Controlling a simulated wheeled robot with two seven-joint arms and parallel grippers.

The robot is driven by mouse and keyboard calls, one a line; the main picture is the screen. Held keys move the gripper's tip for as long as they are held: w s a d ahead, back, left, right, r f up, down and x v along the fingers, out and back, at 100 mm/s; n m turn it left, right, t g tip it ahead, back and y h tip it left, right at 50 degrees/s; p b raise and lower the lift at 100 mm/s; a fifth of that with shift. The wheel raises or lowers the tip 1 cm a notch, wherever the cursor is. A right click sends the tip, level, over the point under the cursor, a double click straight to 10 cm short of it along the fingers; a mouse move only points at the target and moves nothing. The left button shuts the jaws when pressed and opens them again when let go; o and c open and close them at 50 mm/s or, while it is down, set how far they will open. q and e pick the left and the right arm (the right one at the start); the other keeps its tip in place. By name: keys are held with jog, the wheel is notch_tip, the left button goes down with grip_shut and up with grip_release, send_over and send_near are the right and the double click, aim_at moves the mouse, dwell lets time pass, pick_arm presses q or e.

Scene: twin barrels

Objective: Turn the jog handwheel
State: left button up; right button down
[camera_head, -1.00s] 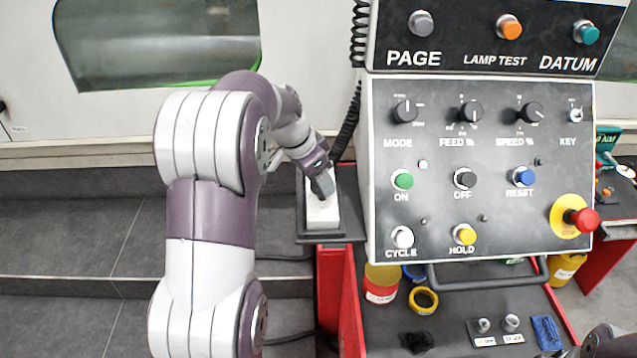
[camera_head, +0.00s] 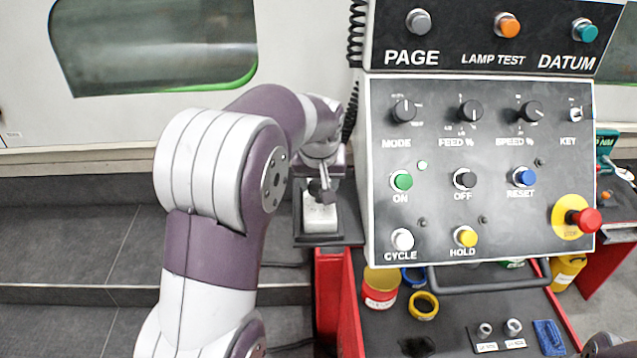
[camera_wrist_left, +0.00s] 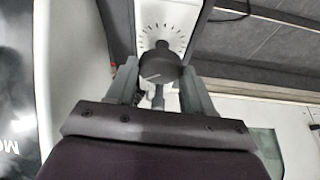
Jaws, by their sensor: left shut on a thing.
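The jog handwheel (camera_wrist_left: 160,64) is a dark round knob with a dial of dark tick marks around it, on the face of a white handheld box. The white box (camera_head: 320,219) stands in a dark holder left of the control panel in the head view. My left gripper (camera_head: 322,193) is over the top of this box. In the left wrist view its two grey fingers (camera_wrist_left: 159,84) are on either side of the knob, shut on it. The finger contacts are partly hidden. My right gripper is not clearly in view.
The large control panel (camera_head: 480,150) with knobs and buttons stands close right of my left arm. A black coiled cable (camera_head: 357,40) hangs at its left edge. A red-edged cart top (camera_head: 455,315) below holds yellow and red containers and small fittings.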

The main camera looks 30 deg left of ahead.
pick_arm(q)
jog(key=n, duration=0.1)
jog(key=n+b, duration=0.1)
jog(key=shift+d+f+n+g+y, duration=0.1)
jog(key=shift+f+n+g+y, duration=0.3)
jog(key=shift+r+n, duration=0.2)
jog(key=shift+n, duration=0.7)
jog(key=shift+d+r+n+g+y+p, duration=0.1)
jog(key=shift+r+n+g+y+p, duration=0.1)
jog(key=shift+n+g+y+p, duration=0.4)
jog(key=shift+w+n+p, duration=0.1)
jog(key=shift+n+p, duration=0.8)
jog(key=shift+p, duration=0.05)
jog(key=shift+w+f+n+g+p, duration=0.1)
jog(key=shift+n+g+p, duration=0.4)
jog(key=shift+n+p, duration=0.65)
jog(key=o, duration=1)
jog(key=shift+w, duration=0.1)
jog(key=shift+o, duration=0.2)
